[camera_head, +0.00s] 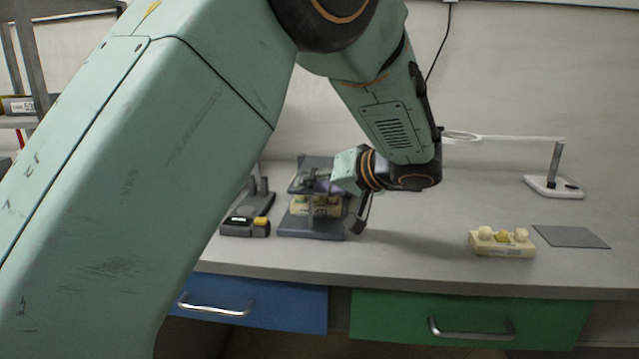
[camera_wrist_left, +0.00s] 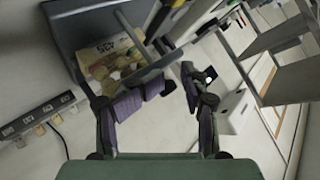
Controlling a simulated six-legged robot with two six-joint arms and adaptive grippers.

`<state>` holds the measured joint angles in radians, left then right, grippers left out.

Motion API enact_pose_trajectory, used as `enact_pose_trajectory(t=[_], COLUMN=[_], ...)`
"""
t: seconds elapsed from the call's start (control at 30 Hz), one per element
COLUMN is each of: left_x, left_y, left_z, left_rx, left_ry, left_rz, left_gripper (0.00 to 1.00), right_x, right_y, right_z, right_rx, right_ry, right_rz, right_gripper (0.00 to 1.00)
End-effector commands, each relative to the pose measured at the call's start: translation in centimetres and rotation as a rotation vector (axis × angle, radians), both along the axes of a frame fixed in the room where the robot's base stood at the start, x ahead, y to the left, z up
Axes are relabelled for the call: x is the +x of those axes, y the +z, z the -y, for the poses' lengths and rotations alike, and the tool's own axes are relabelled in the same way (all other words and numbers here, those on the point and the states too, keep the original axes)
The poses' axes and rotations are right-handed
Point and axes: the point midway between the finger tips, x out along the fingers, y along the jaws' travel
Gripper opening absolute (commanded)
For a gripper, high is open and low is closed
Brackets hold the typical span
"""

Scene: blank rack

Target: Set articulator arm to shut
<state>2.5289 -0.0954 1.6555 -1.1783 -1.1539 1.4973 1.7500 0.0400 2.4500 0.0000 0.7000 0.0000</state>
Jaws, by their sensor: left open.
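The articulator (camera_head: 310,234) stands on the bench, a dark grey frame with a flat base. A cream dental model (camera_head: 318,207) with paler tooth-like lumps sits in it, and its label shows in the left wrist view (camera_wrist_left: 102,50). The dark upper arm (camera_head: 316,163) is above the model; its exact angle is hard to tell. My left gripper (camera_head: 346,203) is open at the articulator's right side, partly covering it. In the left wrist view its purple-padded fingers (camera_wrist_left: 178,82) are apart, close to the frame's dark bars. I cannot tell whether they touch. My right gripper is not in view.
A cream block with rounded lumps (camera_head: 502,243) and a grey mat (camera_head: 571,237) lie to the right. A ring-headed lamp (camera_head: 553,186) stands behind them. A small dark device (camera_head: 238,227) sits left of the articulator. The bench between articulator and block is clear.

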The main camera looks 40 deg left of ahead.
Motion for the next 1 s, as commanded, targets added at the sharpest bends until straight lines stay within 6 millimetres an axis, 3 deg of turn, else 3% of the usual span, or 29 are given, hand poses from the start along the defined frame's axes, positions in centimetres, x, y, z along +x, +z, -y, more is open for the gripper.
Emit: enact_pose_trajectory(t=[0.37,0.8,1.0], left_x=[0.2,0.1,0.1], left_y=[0.8,8.2,10.0], left_z=[0.0,0.0,0.0], left_rx=[0.004,0.003,0.002], left_ry=[-0.002,0.000,-0.002], left_rz=[0.008,0.010,0.006], left_gripper=[0.45,0.45,0.45], right_x=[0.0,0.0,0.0], right_y=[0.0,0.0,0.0], right_z=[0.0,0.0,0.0], right_rx=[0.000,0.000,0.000], right_ry=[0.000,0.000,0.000], right_rz=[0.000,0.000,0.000], right_gripper=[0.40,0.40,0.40])
